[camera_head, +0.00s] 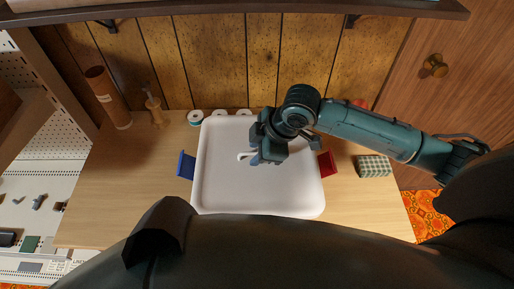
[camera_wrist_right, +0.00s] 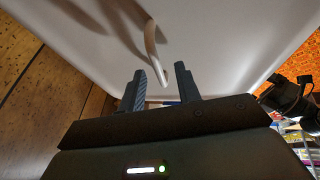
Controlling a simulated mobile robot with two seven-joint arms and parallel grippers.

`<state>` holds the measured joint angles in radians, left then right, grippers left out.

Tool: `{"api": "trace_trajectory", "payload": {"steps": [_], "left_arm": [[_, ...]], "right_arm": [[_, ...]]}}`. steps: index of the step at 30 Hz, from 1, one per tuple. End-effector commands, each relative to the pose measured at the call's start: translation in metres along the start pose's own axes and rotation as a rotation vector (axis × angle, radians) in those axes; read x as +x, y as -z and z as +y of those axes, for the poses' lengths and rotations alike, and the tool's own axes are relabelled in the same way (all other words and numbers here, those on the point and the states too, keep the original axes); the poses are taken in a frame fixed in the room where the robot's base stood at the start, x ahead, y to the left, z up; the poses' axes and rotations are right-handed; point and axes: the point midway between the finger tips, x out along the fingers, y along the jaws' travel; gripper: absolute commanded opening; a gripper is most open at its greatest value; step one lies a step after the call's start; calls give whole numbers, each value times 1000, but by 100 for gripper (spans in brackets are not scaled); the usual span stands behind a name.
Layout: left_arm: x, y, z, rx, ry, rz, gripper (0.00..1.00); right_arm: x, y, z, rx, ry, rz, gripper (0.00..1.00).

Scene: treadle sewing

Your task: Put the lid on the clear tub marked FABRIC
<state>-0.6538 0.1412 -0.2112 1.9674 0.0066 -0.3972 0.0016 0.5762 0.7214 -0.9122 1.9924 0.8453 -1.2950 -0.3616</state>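A white lid-like panel (camera_head: 225,185) with rounded corners covers the middle of the table. A blue tab (camera_head: 186,165) shows at its left edge and a red tab (camera_head: 327,164) at its right edge. I see no FABRIC marking, and the tub's clear walls are hidden or not distinguishable. My right gripper (camera_head: 262,157) is over the panel's middle. In the right wrist view its two fingers (camera_wrist_right: 160,88) are apart, with the end of a pale curved handle (camera_wrist_right: 153,50) at or just beyond the gap. I cannot tell whether they touch it. My left gripper is not in view.
A green checked block (camera_head: 374,167) lies right of the panel. A brown cylinder (camera_head: 108,97) and a small wooden item (camera_head: 155,107) stand at the back left. A shelf (camera_head: 240,9) overhangs the back. The table's front left is bare.

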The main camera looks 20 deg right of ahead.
Motion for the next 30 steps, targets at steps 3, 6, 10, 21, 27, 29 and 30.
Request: {"api": "trace_trajectory", "payload": {"steps": [3, 6, 10, 21, 27, 29, 30], "left_arm": [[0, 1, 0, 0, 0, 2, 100], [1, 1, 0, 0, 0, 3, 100], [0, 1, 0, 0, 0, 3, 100], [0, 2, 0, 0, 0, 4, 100], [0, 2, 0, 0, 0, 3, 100], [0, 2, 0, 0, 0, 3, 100], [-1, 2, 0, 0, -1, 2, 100]], "right_arm": [[-13, 0, 1, -1, -3, 2, 33], [-32, 0, 1, -2, -6, 2, 33], [-62, 0, 2, -2, -6, 0, 33], [-124, 0, 1, 0, -3, 0, 33], [-131, 0, 0, -1, -2, 1, 33], [-131, 0, 0, -1, -2, 1, 33], [-131, 0, 0, 0, -2, 1, 33]]}}
